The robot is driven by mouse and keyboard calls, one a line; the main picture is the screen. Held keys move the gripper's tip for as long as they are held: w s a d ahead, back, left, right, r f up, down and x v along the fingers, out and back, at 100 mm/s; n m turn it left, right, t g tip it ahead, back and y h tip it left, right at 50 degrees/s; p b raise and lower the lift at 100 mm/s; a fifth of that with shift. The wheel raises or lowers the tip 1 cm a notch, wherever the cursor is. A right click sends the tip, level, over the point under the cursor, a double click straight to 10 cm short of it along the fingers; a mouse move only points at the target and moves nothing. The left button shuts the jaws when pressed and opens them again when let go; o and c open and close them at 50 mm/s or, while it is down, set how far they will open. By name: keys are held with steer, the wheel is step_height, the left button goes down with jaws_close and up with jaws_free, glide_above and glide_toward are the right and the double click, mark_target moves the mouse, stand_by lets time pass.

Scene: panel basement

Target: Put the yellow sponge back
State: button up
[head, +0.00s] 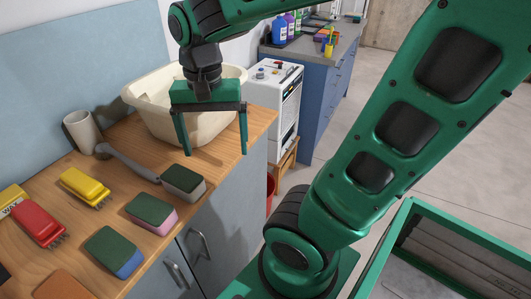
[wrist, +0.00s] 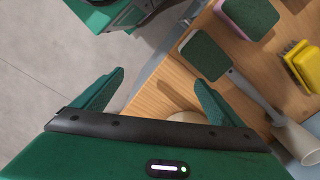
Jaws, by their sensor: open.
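I cannot make out a yellow sponge for certain in either view. A yellow block marked "WAX" (head: 12,199) is cut off at the left edge of the head view. A yellow brush with bristles (head: 84,187) lies on the wooden counter and shows in the wrist view (wrist: 305,66). Sponges with green tops lie near the front edge: one pink below (head: 151,212), one blue below (head: 113,250). My gripper (head: 214,151) is open and empty, fingers pointing down, above the counter's right end in front of the basin. Its fingers also show in the wrist view (wrist: 160,80).
A cream basin (head: 150,110) stands behind my gripper. A grey-handled scrubber with a green pad (head: 183,181) lies beside a whitish cup (head: 82,131). A red brush (head: 38,223) and an orange block (head: 65,285) are at left. A blue cabinet (head: 318,85) stands beyond.

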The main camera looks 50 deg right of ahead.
steer(key=s+d+f+n, duration=0.3)
steer(key=s+d+f, duration=0.1)
steer(key=s+d, duration=0.5)
steer(key=shift+s+d, duration=0.2)
steer(key=shift+s, duration=0.4)
stand_by(0.4)
